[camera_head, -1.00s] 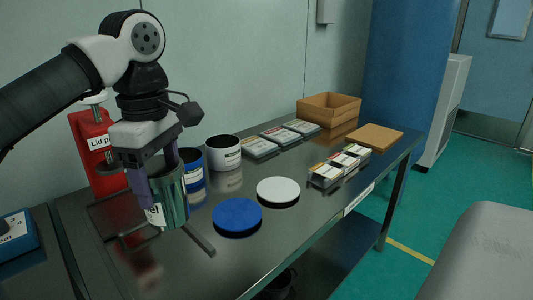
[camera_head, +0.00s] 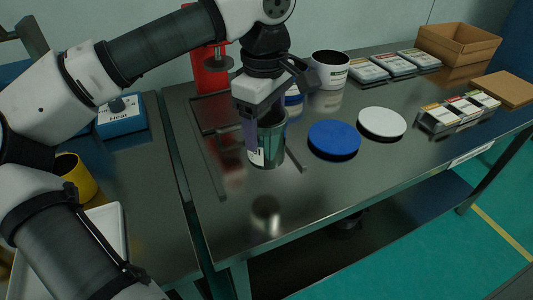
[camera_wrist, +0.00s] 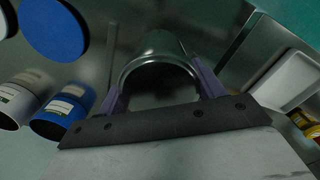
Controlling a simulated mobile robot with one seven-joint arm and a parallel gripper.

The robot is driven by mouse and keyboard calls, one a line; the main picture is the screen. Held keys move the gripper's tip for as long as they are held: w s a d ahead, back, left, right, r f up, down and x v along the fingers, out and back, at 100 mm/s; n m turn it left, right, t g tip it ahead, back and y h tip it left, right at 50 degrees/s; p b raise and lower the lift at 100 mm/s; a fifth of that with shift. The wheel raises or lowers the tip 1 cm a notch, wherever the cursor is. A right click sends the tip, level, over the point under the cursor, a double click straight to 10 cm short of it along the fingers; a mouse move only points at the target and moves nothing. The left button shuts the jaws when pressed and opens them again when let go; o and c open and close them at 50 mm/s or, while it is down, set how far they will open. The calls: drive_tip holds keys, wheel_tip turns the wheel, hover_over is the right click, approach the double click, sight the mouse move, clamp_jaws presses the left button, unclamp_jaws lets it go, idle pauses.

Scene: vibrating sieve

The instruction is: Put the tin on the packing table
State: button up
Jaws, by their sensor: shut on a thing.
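The tin (camera_head: 271,148) is a shiny green metal can with a white label, open at the top and roughly upright. My gripper (camera_head: 266,128) is shut on it, with purple fingers on either side of its wall. The tin appears to hang above the dark metal table (camera_head: 320,195), with its reflection apart from its base. In the wrist view the tin's open rim (camera_wrist: 160,62) lies between the fingers, and its inside is dark. I cannot tell whether this table is the packing table.
A blue disc (camera_head: 334,138) and a white disc (camera_head: 382,122) lie right of the tin. A white tin (camera_head: 329,72), a blue tin (camera_head: 293,97) and a red press (camera_head: 210,72) stand behind. A left bench holds a blue heater (camera_head: 121,117) and yellow cup (camera_head: 76,176). The table's front is clear.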

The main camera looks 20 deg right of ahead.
sight(265, 157)
wheel_tip(265, 157, down, 8)
drive_tip(key=shift+f, duration=0.1)
idle(0.4)
drive_tip(key=shift+f, duration=0.2)
drive_tip(key=o, duration=1.1)
drive_tip(key=shift+r, duration=0.1)
wheel_tip(265, 157, up, 12)
drive_tip(key=shift+r, duration=0.15)
